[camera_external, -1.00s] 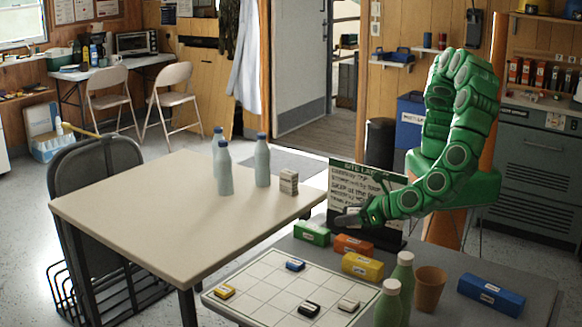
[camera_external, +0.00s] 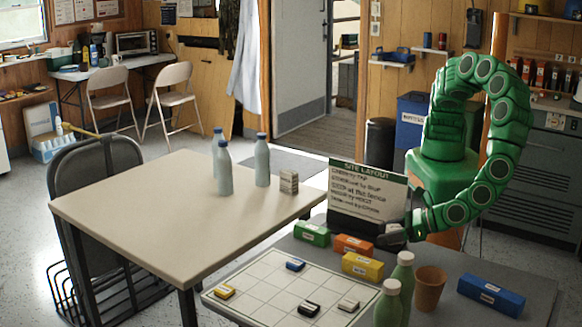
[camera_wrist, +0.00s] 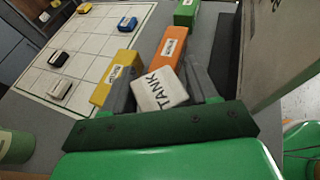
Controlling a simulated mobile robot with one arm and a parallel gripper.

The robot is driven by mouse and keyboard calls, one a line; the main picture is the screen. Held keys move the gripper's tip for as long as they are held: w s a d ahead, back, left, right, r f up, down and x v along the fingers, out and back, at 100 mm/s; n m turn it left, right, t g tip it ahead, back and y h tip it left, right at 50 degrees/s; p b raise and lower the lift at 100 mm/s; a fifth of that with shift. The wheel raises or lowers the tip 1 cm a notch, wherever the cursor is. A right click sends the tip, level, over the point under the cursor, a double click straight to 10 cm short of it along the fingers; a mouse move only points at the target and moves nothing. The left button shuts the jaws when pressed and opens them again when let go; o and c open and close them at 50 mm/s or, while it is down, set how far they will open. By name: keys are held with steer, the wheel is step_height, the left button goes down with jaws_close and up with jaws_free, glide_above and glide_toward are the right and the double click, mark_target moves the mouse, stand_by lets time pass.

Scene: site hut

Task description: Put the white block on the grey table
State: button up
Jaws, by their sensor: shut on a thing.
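The white block (camera_wrist: 158,90), marked TANK, is between the two fingers of my gripper (camera_wrist: 161,82) in the wrist view. My gripper is shut on it. In the external view my gripper (camera_external: 391,238) is low over the back of the grey table (camera_external: 455,305), in front of the sign, and only a little of the white block (camera_external: 393,228) shows. I cannot tell whether the block touches the table.
The grey table holds a green block (camera_external: 311,234), an orange block (camera_external: 352,245), a yellow block (camera_external: 362,266), a blue block (camera_external: 491,295), a white grid board (camera_external: 262,297), green bottles (camera_external: 402,283) and a brown cup (camera_external: 429,289). A sign (camera_external: 368,193) stands behind. A cream table (camera_external: 150,205) is at left.

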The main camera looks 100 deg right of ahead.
steer(key=shift+f, duration=3.15)
steer(key=shift+f, duration=0.15)
steer(key=o, duration=1.1)
steer(key=shift+s+a+r, duration=0.1)
steer(key=shift+s+r, duration=0.15)
steer(key=v, duration=1.1)
steer(key=shift+s, duration=0.2)
